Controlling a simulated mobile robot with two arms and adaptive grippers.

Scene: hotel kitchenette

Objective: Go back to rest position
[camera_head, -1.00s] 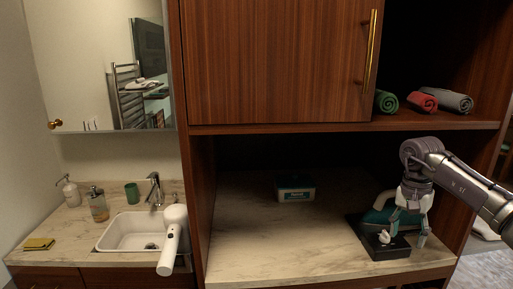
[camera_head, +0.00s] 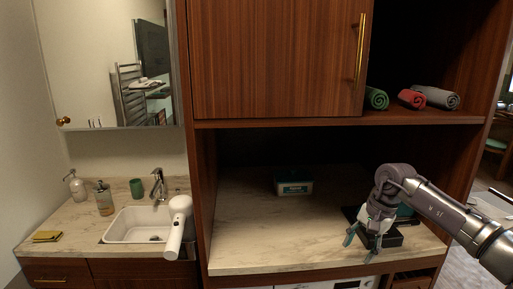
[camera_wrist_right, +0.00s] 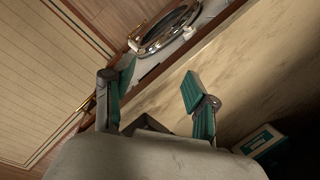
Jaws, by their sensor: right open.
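My right gripper (camera_head: 362,240) hangs fingers-down over the front of the marble counter (camera_head: 270,235). It is open, with its two teal fingers apart and nothing between them in the right wrist view (camera_wrist_right: 160,82). It is in front of a black base (camera_head: 394,240) on the counter. A teal object (camera_head: 408,212) behind the arm is largely hidden. My left gripper is not in view.
A white and teal box (camera_head: 294,187) stands at the back of the counter. Rolled towels (camera_head: 411,98) lie on the shelf above. A white hair-dryer-like object (camera_head: 176,228) is beside the sink (camera_head: 135,224). The counter's left part is clear.

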